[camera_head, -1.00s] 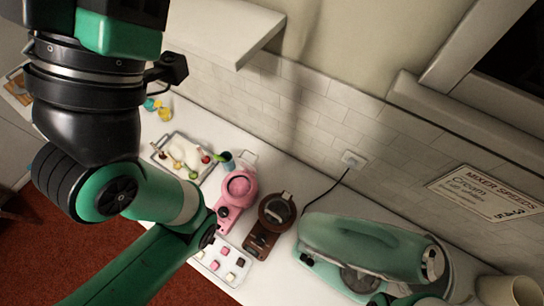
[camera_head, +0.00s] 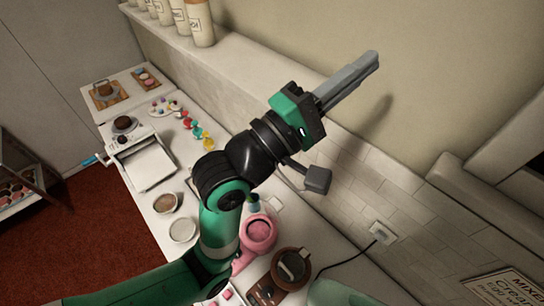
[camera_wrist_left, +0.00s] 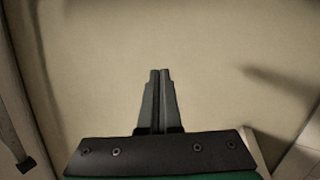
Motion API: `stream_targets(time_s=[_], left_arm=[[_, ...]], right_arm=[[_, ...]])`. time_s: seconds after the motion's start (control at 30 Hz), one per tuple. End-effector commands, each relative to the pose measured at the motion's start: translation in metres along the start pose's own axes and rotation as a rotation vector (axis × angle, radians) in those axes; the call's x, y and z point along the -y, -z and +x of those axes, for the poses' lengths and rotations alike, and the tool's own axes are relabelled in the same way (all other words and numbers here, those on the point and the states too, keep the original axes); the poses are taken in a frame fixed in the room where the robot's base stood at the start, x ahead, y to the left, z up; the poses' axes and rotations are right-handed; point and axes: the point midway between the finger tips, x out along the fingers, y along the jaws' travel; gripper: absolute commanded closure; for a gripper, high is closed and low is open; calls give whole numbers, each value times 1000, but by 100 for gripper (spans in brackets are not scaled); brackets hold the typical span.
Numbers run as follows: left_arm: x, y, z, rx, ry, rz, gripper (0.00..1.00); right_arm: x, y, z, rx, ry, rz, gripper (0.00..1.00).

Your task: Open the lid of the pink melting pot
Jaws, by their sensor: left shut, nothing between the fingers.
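The pink melting pot (camera_head: 258,232) stands on the counter, partly behind my left arm. Its round top faces up; it is too small to tell the lid from the pot. My left gripper (camera_head: 374,59) is well above and to the right of the pot, in front of the wall, pointing up and right. Its fingers are together and empty. In the left wrist view the closed fingers (camera_wrist_left: 160,74) show against the plain wall, with no pot in sight. My right gripper is not in view.
A brown melting pot (camera_head: 291,267) stands right of the pink one. A shelf (camera_head: 240,75) with jars (camera_head: 198,24) runs along the wall.

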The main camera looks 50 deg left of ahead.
Motion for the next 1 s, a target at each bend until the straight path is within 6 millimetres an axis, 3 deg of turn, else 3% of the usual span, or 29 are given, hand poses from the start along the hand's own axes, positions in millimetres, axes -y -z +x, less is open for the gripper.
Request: stream_targets(time_s=[0.03,0.07,0.1,0.17,0.2,0.27,0.3,0.4,0.5,0.57,0.77,1.0], left_arm=[[55,25,-5,-44,125,-223,100],[88,39,-13,-84,194,-375,100],[136,61,-30,-160,284,-581,100],[202,92,-66,-301,391,-846,100],[242,110,-96,-404,444,-992,100],[293,132,-147,-555,505,-1153,100],[320,143,-181,-641,537,-1215,100],[366,158,-256,-810,590,-1292,100],[382,167,-303,-916,596,-1322,100],[384,171,-316,-946,589,-1329,100],[385,176,-315,-950,580,-1326,100],[414,184,-297,-948,583,-1324,100]], right_arm=[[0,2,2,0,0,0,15],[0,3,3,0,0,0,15],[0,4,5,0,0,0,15],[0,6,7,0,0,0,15],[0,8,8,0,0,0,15],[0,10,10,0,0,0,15],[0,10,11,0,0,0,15],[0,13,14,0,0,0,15],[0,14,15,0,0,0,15],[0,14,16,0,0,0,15],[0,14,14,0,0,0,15],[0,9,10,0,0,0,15]])
